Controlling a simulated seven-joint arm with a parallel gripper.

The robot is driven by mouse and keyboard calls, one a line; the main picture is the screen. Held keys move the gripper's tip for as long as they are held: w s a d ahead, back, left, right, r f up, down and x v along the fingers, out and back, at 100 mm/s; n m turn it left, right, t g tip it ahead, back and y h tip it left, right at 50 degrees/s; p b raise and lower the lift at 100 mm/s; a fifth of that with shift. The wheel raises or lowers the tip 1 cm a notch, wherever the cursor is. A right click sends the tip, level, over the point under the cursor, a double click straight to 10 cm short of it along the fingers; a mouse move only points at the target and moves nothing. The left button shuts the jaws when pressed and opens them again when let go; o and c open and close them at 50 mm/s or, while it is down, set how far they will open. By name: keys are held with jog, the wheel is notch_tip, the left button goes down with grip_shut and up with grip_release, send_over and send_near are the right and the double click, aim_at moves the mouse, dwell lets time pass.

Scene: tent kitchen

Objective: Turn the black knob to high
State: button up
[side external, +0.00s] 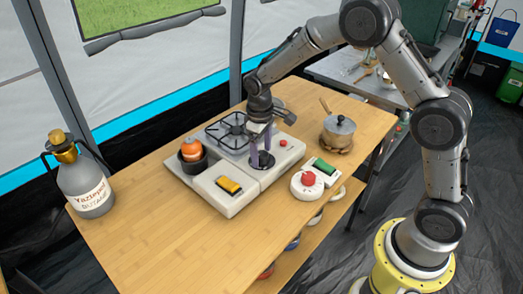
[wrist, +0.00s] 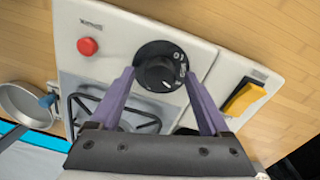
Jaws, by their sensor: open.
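The black knob (wrist: 160,72) sits on a round black dial plate on the white stove top (wrist: 215,30). White marks show on the dial, too small to read for certain. My gripper (wrist: 161,75) is open, with one purple finger on each side of the knob. I cannot tell whether the fingers touch it. In the side external view my gripper (side external: 262,160) points down over the dial, and its fingers partly hide the knob. The black dial plate (side external: 270,168) shows around them.
A burner grate (side external: 232,130), an orange-topped pot (side external: 191,153), a yellow switch (side external: 229,186) and a red button (side external: 283,142) are on the stove.

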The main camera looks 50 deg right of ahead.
notch_tip(320, 180, up, 14)
jog(key=shift+a, duration=0.35)
jog(key=shift+s, duration=0.1)
notch_tip(320, 180, up, 7)
jog(key=t, duration=0.2)
send_over(260, 156)
jog(key=s, duration=0.3)
jog(key=s+r+t, duration=0.1)
jog(key=s+r, duration=0.4)
jog(key=s, duration=0.4)
jog(key=s+f+m+t, duration=0.1)
jog(key=s+f, duration=0.2)
jog(key=s, duration=0.5)
jog(key=s+f+m+t, duration=0.1)
jog(key=s+f, duration=0.2)
jog(key=s, duration=0.5)
jog(key=shift+s+d+f+m+y, duration=0.25)
jog(key=shift+s+f+m+y, duration=0.05)
jog(key=shift+s+f+m, duration=0.1)
